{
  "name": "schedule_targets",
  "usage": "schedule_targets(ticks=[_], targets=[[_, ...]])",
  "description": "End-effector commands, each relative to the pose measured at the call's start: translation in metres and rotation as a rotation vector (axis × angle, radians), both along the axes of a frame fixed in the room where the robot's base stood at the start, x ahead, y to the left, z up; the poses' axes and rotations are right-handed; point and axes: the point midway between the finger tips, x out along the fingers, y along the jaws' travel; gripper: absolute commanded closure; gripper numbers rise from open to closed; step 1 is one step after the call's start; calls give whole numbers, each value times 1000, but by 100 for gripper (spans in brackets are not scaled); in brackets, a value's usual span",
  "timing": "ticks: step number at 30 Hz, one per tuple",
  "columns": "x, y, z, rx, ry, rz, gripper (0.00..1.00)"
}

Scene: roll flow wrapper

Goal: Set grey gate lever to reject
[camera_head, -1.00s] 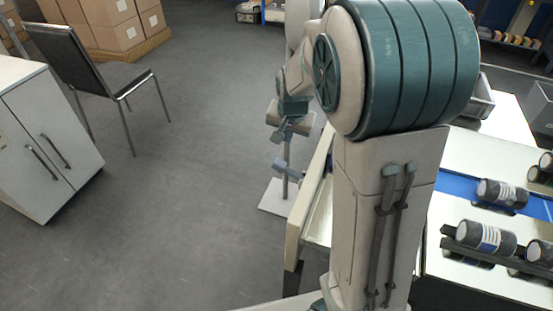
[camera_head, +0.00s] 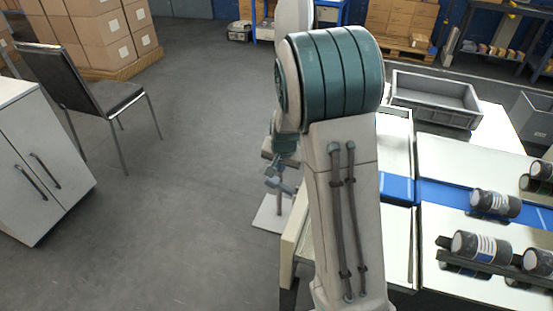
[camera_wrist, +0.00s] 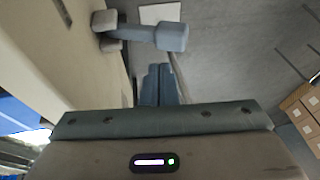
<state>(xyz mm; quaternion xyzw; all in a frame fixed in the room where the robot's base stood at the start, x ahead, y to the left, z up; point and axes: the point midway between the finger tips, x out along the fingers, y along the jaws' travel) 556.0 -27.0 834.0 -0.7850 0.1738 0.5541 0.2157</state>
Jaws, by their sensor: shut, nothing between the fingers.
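The grey gate lever (camera_wrist: 140,32) shows in the wrist view as a blue-grey bar with a blocky end. It sticks out to the right from the side of a pale machine panel. In the head view the lever (camera_head: 284,187) is small, beside the left side of the machine. My gripper (camera_wrist: 160,68) is shut and empty. Its fingertips appear just below the lever's outer end in the wrist view; I cannot tell whether they touch it. In the head view my gripper (camera_head: 275,167) is small and partly hidden by my arm.
The wrapper's table (camera_head: 465,155) with a blue belt (camera_head: 400,188) and dark rolls (camera_head: 495,203) lies right of my arm. A grey crate (camera_head: 435,98) sits behind. A chair (camera_head: 120,97) and a cabinet (camera_head: 45,160) stand left. The floor between is clear.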

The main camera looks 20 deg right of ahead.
Motion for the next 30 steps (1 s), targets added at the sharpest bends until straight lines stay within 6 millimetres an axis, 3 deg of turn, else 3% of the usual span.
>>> schedule_targets(ticks=[3,9,21,22,24,30], targets=[[5,5,-20,0,5,2,100],[10,12,-37,0,0,0,100],[12,14,-42,1,-1,0,100],[11,38,-42,-2,-1,13,100],[12,24,-42,-1,0,3,100],[13,9,-43,-24,15,-14,100]])
